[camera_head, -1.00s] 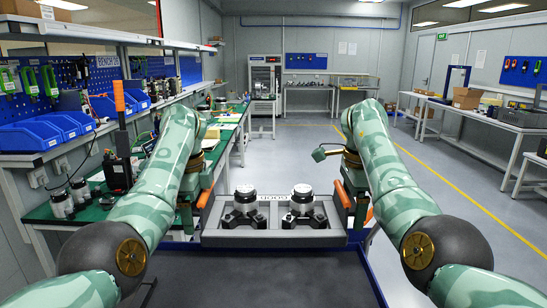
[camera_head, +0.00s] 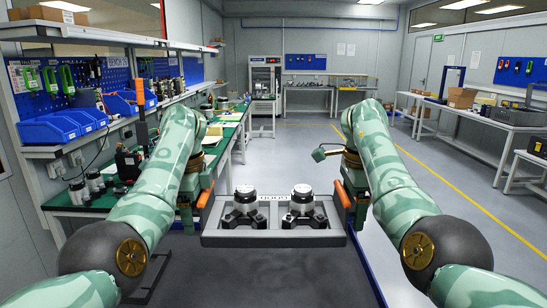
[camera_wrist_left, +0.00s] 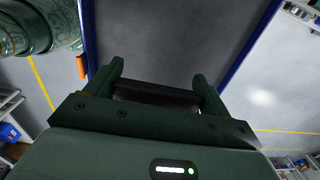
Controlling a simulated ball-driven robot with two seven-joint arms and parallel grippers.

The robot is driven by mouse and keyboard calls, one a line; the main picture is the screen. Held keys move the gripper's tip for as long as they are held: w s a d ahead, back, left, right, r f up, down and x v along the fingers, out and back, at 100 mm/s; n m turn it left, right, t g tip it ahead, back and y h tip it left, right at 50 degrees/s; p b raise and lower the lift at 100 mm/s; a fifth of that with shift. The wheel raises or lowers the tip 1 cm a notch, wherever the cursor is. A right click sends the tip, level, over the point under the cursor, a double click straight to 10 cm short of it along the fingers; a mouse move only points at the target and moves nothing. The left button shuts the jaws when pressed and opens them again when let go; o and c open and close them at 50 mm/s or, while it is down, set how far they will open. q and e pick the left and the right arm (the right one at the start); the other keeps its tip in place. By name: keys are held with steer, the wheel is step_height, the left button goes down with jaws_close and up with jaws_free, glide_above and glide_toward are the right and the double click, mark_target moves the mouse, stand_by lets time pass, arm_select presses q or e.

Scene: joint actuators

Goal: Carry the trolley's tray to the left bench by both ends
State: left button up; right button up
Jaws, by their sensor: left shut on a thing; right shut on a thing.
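The grey tray (camera_head: 273,239) is level in front of me in the head view. Two dark actuators with silver tops, the left one (camera_head: 245,208) and the right one (camera_head: 302,208), stand upright in it. My left gripper (camera_head: 197,205) is at its left end and my right gripper (camera_head: 350,204) at its right end, both shut on it. In the left wrist view my left gripper's fingers are on either side of a dark bar (camera_wrist_left: 155,95). The right fingertips are hard to make out. The left bench (camera_head: 90,209) has a green top.
A dark surface with a blue edge (camera_head: 369,268) lies under and before the tray; I cannot tell whether they touch. Blue bins (camera_head: 48,130), jars (camera_head: 78,191) and a black device (camera_head: 129,164) crowd the left bench.

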arm_select(q)
steer(key=shift+w, duration=0.2)
arm_select(e)
steer(key=shift+w, duration=0.2)
arm_select(q)
steer(key=shift+f, duration=0.1)
arm_select(e)
steer(key=shift+f, duration=0.1)
steer(key=shift+s+f, duration=0.15)
steer(key=shift+f, duration=0.4)
arm_select(q)
step_height(320, 180, down, 6)
steer(key=shift+f, duration=0.15)
arm_select(e)
steer(key=shift+f, duration=2.65)
